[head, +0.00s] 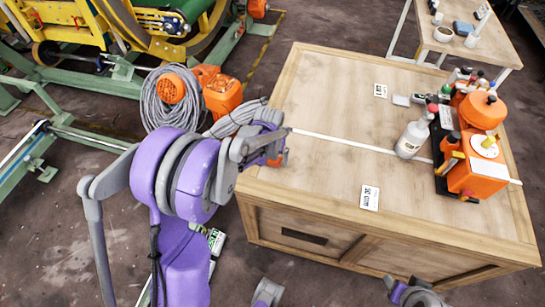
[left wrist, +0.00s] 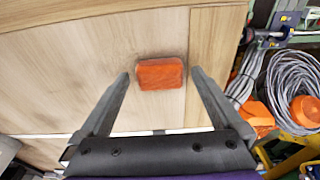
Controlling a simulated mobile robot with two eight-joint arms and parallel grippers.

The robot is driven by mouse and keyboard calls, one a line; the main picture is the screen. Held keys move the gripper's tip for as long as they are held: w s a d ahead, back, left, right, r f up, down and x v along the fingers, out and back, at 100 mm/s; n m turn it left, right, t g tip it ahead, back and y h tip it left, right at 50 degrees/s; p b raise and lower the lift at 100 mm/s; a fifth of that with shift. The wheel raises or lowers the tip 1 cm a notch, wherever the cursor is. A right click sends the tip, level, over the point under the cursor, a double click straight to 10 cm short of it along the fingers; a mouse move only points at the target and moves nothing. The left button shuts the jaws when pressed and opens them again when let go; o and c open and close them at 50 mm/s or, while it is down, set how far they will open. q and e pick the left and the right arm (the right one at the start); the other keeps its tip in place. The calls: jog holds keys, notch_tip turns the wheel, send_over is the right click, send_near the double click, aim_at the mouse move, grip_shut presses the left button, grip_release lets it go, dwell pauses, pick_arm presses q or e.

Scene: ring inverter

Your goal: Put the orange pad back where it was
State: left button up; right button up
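The orange pad (left wrist: 160,73) lies flat on the wooden table top (head: 330,85), close to its left edge in the head view. In the left wrist view it sits between the fingertips of my left gripper (left wrist: 160,78), with a gap on both sides. My left gripper (head: 266,146) is open and empty over the table's left edge. In the head view it hides most of the pad; only a bit of orange shows beside it. Part of what seems to be my right gripper (head: 415,292) shows at the bottom edge, its fingers unclear.
A white line crosses the table top. Two small cards (head: 380,91) (head: 369,197) lie on either side of it. A white bottle (head: 411,139) and a black tray with orange containers (head: 477,178) stand at right. Coiled cable (head: 152,108) and orange machinery lie left of the table.

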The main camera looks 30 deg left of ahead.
pick_arm(q)
notch_tip(320, 180, up, 12)
jog(key=s+p, duration=0.1)
jog(key=s, duration=0.1)
jog(key=s+d+m+t, duration=0.1)
jog(key=s+d, duration=0.4)
jog(key=s, duration=0.5)
jog(key=s+d+m+t, duration=0.1)
jog(key=s+d, duration=0.4)
jog(key=s, duration=0.5)
jog(key=shift+m+t, duration=0.4)
jog(key=shift+t, duration=0.2)
jog(key=shift+s+d+r+p, duration=0.1)
jog(key=shift+r+p, duration=0.1)
jog(key=shift+p, duration=0.15)
